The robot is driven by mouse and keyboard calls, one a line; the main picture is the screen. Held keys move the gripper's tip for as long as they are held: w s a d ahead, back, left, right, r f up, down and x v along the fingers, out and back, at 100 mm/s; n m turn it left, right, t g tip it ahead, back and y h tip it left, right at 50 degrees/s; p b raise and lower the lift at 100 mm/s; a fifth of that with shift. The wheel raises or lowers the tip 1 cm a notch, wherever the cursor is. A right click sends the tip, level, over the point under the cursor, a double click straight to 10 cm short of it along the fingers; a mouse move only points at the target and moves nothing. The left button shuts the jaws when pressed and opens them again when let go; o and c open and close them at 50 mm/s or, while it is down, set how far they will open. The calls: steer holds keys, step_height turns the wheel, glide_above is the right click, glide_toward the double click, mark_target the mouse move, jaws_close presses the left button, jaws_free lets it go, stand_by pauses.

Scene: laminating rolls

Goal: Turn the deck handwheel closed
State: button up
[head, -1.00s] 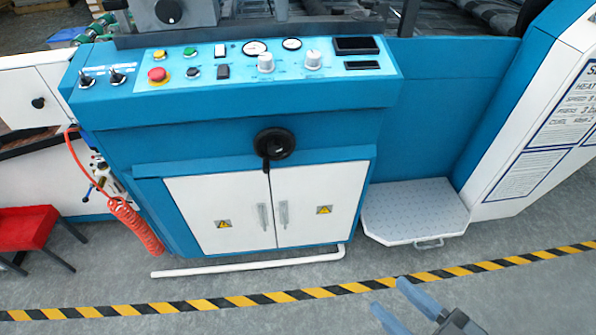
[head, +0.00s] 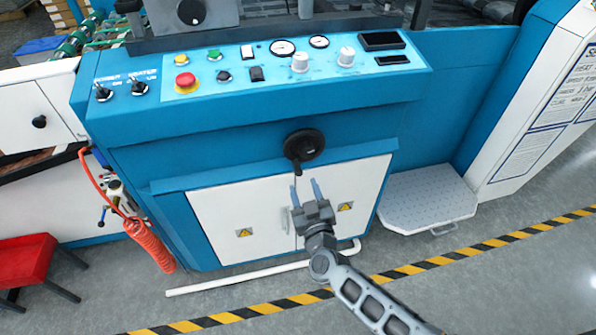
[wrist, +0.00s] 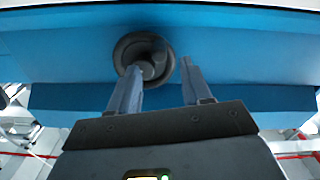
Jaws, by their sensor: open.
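The deck handwheel (head: 305,145) is a black round wheel on the blue front panel, above the white cabinet doors. Its handle knob (head: 297,167) hangs at the lower left of the rim in the head view. My gripper (head: 306,188) is open and empty just below the wheel, its two blue-grey fingers pointing up toward it. In the wrist view the handwheel (wrist: 133,48) shows beyond the fingertips, and its knob (wrist: 160,62) lies between the fingers' lines of reach. My gripper (wrist: 160,75) appears apart from the wheel there; the exact gap is hard to judge.
The control panel (head: 290,62) with switches, gauges and a red button is above the wheel. White doors (head: 240,215) are behind my gripper. A step plate (head: 428,197) stands right, a red stool (head: 28,262) and coiled red hose (head: 150,245) left.

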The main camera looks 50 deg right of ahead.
mark_target(299, 175)
steer(key=shift+b+x, duration=0.85)
steer(key=shift+x, duration=2.75)
steer(key=shift+c, duration=0.5)
jaws_close()
